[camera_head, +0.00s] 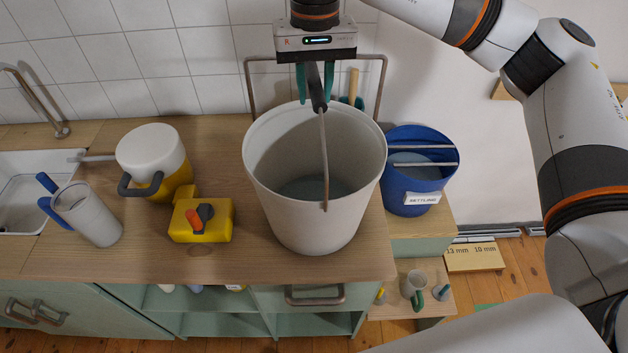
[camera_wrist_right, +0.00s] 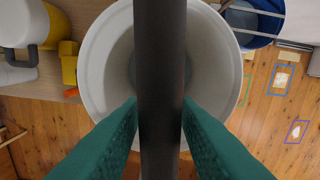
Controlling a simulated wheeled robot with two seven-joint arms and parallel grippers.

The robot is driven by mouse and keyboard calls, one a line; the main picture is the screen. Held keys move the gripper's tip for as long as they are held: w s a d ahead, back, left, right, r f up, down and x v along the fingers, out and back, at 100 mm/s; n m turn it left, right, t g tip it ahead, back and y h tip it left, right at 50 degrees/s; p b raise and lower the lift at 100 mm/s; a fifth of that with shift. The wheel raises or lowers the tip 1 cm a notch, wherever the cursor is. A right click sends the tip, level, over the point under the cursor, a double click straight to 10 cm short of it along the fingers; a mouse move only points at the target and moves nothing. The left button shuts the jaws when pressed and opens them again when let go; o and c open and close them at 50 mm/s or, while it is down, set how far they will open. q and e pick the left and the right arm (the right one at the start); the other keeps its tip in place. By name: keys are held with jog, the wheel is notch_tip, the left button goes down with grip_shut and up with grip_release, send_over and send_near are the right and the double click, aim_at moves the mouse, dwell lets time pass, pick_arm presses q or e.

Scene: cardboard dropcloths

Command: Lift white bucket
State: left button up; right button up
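The large white bucket (camera_head: 330,225) is upright and appears to rest on the wooden counter near its right end. Its inside and rim (camera_wrist_right: 97,65) show in the right wrist view. Its bail is raised, with a dark grip (camera_head: 315,88) at the top. My right gripper (camera_head: 315,85) is above the bucket, its teal fingers on both sides of the dark grip. In the right wrist view the grip (camera_wrist_right: 160,60) runs between the fingertips, which appear to press on it. My left gripper is not in view.
A blue bucket (camera_head: 425,200) stands close on the right. A yellow box (camera_head: 180,222), a white-and-yellow jug (camera_head: 150,148) and a grey pitcher (camera_head: 92,218) stand left on the counter (camera_head: 150,265). A metal rail (camera_head: 250,95) and tiled wall are behind.

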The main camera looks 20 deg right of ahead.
grip_shut()
jog(key=shift+w+r, duration=0.1)
jog(key=shift+r, duration=0.35)
jog(key=shift+r+p, duration=2.25)
jog(key=shift+r, duration=0.95)
